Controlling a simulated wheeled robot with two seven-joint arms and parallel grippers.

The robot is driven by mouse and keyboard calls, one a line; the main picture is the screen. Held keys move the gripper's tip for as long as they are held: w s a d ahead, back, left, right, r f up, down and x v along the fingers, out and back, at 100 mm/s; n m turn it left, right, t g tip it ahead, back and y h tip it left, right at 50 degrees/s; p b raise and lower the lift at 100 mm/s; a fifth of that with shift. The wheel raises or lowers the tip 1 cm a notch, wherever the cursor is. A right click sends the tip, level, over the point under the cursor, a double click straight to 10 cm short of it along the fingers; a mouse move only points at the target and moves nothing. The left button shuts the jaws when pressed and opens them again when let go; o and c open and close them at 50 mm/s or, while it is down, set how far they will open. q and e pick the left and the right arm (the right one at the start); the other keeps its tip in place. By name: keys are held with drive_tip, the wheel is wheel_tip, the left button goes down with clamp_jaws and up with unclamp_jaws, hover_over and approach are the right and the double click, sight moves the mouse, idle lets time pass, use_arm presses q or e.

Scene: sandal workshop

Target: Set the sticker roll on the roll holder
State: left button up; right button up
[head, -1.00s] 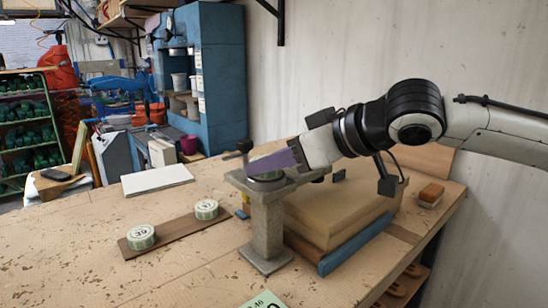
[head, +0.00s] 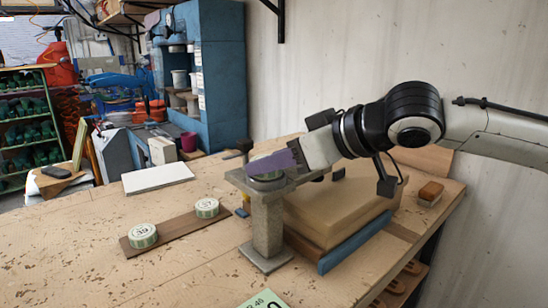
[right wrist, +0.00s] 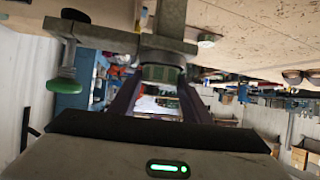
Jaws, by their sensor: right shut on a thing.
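My right gripper (head: 272,163), with purple fingers, reaches in from the right over the top of the grey roll holder (head: 267,225). It is shut on a green-and-white sticker roll (head: 267,177), mostly hidden behind the finger in the head view. In the right wrist view the roll (right wrist: 160,73) shows between the fingers, close against the grey holder (right wrist: 165,18). I cannot tell whether it rests fully on the holder. Two more rolls, marked 39 (head: 142,236) and 37 (head: 207,208), sit on a brown strip (head: 175,229). My left gripper is not in view.
A cardboard-coloured block (head: 335,213) and a blue slab (head: 355,243) lie right of the holder. A white board (head: 157,179) lies at the back left, and a brush (head: 430,193) at the right. The front left of the bench is clear.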

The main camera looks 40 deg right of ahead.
drive_tip(key=shift+f, duration=0.3)
drive_tip(key=shift+r, duration=0.2)
idle(0.3)
drive_tip(key=shift+r+p, duration=0.65)
drive_tip(key=shift+p, duration=0.25)
drive_tip(key=shift+p, duration=0.35)
idle(0.4)
drive_tip(key=shift+f+b, duration=0.5)
drive_tip(key=shift+f, duration=0.3)
idle(0.4)
drive_tip(key=shift+r, duration=0.1)
drive_tip(key=shift+r+p, duration=0.75)
drive_tip(key=shift+p, duration=0.35)
drive_tip(key=shift+p, duration=0.3)
idle(0.4)
